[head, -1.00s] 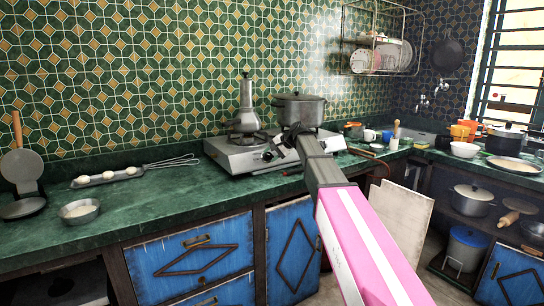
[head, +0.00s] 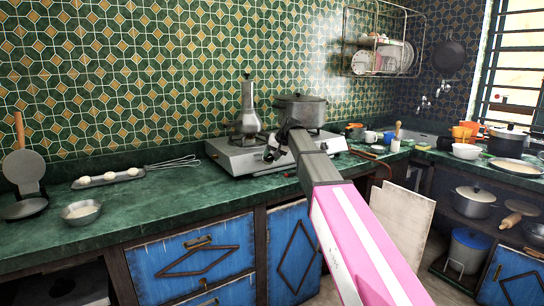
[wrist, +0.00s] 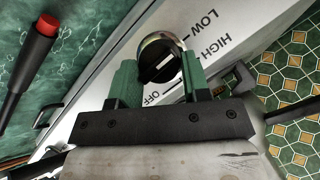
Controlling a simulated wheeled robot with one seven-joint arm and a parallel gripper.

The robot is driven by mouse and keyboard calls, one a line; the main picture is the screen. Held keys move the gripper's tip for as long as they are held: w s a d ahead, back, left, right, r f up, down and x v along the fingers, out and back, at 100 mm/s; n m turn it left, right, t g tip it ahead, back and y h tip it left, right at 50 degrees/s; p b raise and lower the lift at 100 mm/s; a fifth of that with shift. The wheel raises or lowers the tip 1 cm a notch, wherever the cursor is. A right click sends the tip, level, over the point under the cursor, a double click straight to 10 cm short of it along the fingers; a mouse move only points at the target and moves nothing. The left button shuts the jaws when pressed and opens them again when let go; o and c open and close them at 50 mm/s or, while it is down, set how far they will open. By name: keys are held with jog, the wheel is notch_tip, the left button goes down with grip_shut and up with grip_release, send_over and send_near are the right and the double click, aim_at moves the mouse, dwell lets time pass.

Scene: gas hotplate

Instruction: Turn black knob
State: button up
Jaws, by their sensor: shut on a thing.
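The black knob (wrist: 159,63) shows in the wrist view on the pale front panel of the gas hotplate (head: 234,160). It has a silver rim and a white line lying diagonally across its face. The words LOW, HIGH and OFF are printed around it. My gripper (wrist: 160,78) has its two green fingers on either side of the knob and is shut on it. In the head view my gripper (head: 271,153) is at the hotplate's front, and my arm hides part of that front.
A lidded pot (head: 301,110) and a tall metal pot (head: 247,108) stand on the hotplate. A tray (head: 108,178) and a metal bowl (head: 81,213) are on the green counter to the left. The counter between them and the hotplate is mostly clear.

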dwell(0.3)
jog(key=o, duration=0.9)
jog(key=v, duration=1)
jog(key=shift+s+d+r, duration=0.15)
jog(key=shift+s+r, duration=0.05)
jog(key=shift+r, duration=0.15)
